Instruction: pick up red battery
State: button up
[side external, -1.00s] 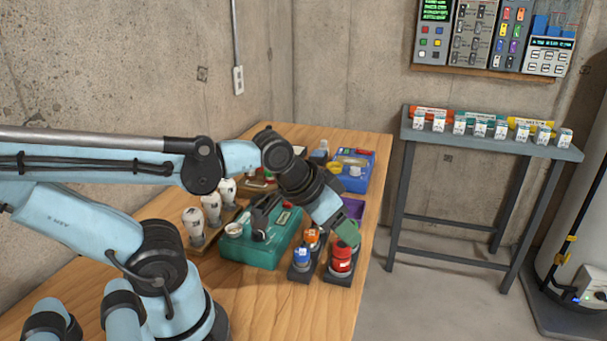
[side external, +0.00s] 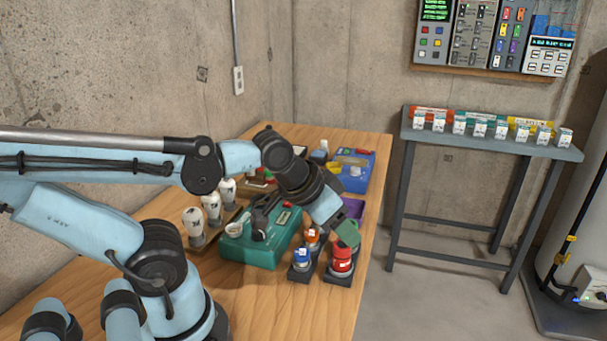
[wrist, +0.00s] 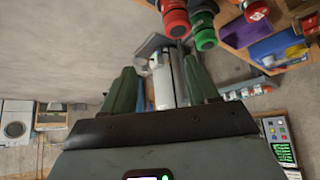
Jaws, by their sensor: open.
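The red battery (side external: 342,259) is a red cylinder in a dark holder near the table's right edge. In the wrist view, a red cylinder (wrist: 176,20) shows at the top, beyond and slightly right of the space between my fingertips. My gripper (side external: 346,231) is just above the red battery in the side external view and partly covers the area behind it. In the wrist view, my gripper (wrist: 160,72) has its two green fingers apart, with nothing held between them. Whether a finger touches the battery cannot be told.
A blue battery (side external: 302,257) and an orange one (side external: 312,238) stand beside the red one. A green cylinder (wrist: 204,38) is close to the red one in the wrist view. A teal box (side external: 248,248) is left of them. A blue box (side external: 357,184) stands farther back.

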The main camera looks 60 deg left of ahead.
jog(key=shift+o, duration=1.1)
